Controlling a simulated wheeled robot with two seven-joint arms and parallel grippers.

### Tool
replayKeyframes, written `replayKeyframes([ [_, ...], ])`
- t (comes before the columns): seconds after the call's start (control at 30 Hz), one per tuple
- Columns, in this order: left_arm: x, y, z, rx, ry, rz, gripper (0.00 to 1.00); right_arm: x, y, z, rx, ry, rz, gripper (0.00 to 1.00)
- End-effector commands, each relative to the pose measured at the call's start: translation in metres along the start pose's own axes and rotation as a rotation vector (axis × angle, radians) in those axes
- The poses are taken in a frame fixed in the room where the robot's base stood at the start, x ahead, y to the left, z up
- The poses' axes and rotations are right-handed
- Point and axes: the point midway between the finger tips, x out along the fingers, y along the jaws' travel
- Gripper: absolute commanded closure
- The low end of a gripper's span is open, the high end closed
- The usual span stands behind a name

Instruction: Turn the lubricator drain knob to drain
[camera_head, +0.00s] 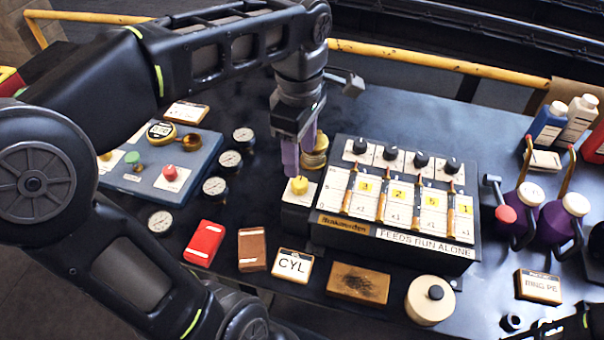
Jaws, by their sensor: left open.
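The lubricator (395,240) is a dark box with several sight tubes, a row of black knobs on top and a "FEEDS RUN ALONE" label. A yellow knob (300,185) sits on a small pale plate at its left side; I cannot read which way it is turned. A brass fitting (316,160) stands just behind it. My left gripper (299,160) points down with purple fingers, open, just above and behind the yellow knob and close beside the brass fitting. Contact is unclear.
A blue-grey panel (150,180) with buttons stands at left, with several round gauges (215,188) beside it. A red box (205,243), a CYL block (292,266) and a lidded pot (430,300) lie in front. Purple oil cans (525,205) stand at right.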

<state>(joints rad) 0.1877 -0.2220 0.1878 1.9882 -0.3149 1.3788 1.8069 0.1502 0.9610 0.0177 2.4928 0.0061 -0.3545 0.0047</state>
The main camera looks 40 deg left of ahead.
Motion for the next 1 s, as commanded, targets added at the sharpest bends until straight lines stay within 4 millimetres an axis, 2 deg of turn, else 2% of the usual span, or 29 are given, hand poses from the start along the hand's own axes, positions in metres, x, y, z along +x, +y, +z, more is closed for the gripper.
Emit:
replayKeyframes([
  [0.17,0.013,-0.001,0.0,-0.001,0.0,-0.004,0.48,-0.001,0.0,0.0,0.0,0.0,0.0,0.62],
  [0.5,0.064,-0.001,0.0,0.0,0.0,-0.005,0.48,-0.005,-0.002,0.0,0.001,-0.001,0.002,0.62],
  [0.6,0.073,-0.001,0.0,-0.001,0.0,-0.004,0.48,-0.006,-0.002,0.001,0.002,-0.001,0.002,0.62],
  [0.93,0.077,0.0,0.0,-0.001,0.0,-0.001,0.48,-0.006,-0.002,0.001,0.002,-0.001,0.002,0.62],
  [1.0,0.077,0.0,0.0,0.0,0.0,-0.001,0.53,-0.006,-0.002,0.001,0.002,-0.001,0.002,0.62],
])
